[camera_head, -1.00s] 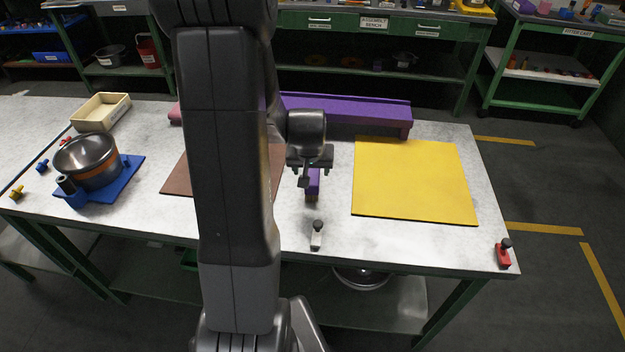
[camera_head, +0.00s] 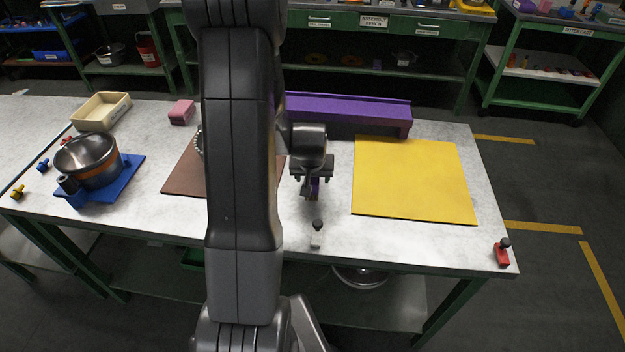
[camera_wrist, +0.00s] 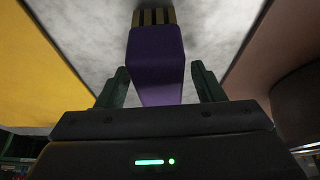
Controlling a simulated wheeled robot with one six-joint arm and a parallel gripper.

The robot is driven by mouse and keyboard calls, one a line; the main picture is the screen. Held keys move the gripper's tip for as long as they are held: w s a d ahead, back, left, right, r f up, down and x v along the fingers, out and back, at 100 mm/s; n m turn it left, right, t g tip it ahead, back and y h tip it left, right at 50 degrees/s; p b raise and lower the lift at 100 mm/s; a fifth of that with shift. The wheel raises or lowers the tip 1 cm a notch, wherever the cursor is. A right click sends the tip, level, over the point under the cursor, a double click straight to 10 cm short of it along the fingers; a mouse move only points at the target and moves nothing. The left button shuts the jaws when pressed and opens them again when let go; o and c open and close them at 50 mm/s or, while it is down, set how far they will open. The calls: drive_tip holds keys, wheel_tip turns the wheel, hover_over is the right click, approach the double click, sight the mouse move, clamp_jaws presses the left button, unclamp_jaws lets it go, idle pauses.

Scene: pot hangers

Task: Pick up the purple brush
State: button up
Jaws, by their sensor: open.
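The purple brush (camera_wrist: 157,58) is a purple block with striped yellowish-brown bristles at its far end in the wrist view. It lies between the two green fingers of my gripper (camera_wrist: 160,88), which are open, with a gap showing on each side of it. In the head view my gripper (camera_head: 313,180) is low over the white-grey table, and only a small part of the brush (camera_head: 314,188) shows below it. Whether the brush touches the table beneath it is hard to tell.
A yellow mat (camera_head: 415,180) lies right of my gripper, a brown mat (camera_head: 185,172) left. A purple rail (camera_head: 350,109) stands behind. A small grey-white clamp-like piece (camera_head: 317,236) is in front. A metal pot (camera_head: 88,160) sits on a blue base at left.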

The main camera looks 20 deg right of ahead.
drive_tip(key=shift+f+b, duration=0.2)
drive_tip(key=shift+b, duration=0.15)
drive_tip(key=shift+c, duration=0.2)
drive_tip(key=c, duration=1.1)
